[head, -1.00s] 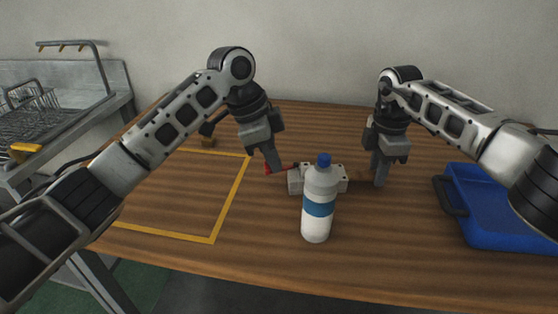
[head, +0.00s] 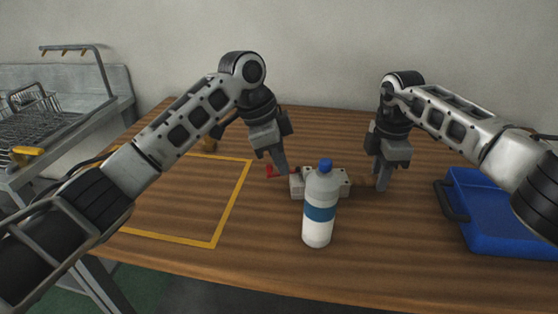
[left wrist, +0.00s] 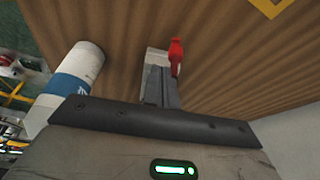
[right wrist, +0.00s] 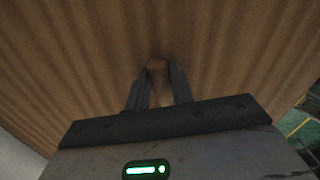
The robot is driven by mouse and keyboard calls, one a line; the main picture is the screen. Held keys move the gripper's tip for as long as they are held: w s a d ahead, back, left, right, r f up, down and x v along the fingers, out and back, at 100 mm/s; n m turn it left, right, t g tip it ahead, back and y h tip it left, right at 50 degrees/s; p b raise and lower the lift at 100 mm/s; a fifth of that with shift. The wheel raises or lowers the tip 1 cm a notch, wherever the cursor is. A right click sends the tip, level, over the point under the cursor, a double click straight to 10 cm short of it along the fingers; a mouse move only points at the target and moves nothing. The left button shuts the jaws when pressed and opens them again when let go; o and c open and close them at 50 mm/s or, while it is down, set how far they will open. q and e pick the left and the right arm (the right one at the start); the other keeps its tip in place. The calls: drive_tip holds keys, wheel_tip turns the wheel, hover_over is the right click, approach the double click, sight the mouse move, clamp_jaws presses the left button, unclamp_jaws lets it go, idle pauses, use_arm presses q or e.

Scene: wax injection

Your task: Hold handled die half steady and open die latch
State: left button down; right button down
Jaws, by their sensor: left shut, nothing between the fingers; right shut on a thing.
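The pale grey die (head: 297,186) lies on the table, partly hidden behind the bottle in the head view. Its red latch (head: 274,172) sticks out to the left; it also shows in the left wrist view (left wrist: 176,54) beside the die (left wrist: 156,57). My left gripper (head: 282,170) is shut and empty, its fingertips at the latch end of the die; contact with the latch cannot be told. My right gripper (head: 381,187) is shut on the die's brown handle (head: 362,182), whose rounded end shows between the fingers in the right wrist view (right wrist: 157,64).
A white bottle (head: 319,231) with a blue cap and band stands just in front of the die. A blue tray (head: 480,232) lies at the right. A yellow outlined square (head: 232,206) marks mostly bare table at the left. A metal rack (head: 60,120) stands beyond the table's left edge.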

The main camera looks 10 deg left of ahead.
use_arm(q)
drive_tip(key=shift+s+d, duration=1.45)
drive_tip(key=shift+s, duration=0.1)
use_arm(e)
drive_tip(key=shift+a, duration=0.1)
use_arm(q)
wheel_tip(320, 180, up, 9)
drive_tip(key=w+a, duration=0.2)
drive_tip(key=shift+w+a+r, duration=0.2)
drive_tip(key=shift+w, duration=0.05)
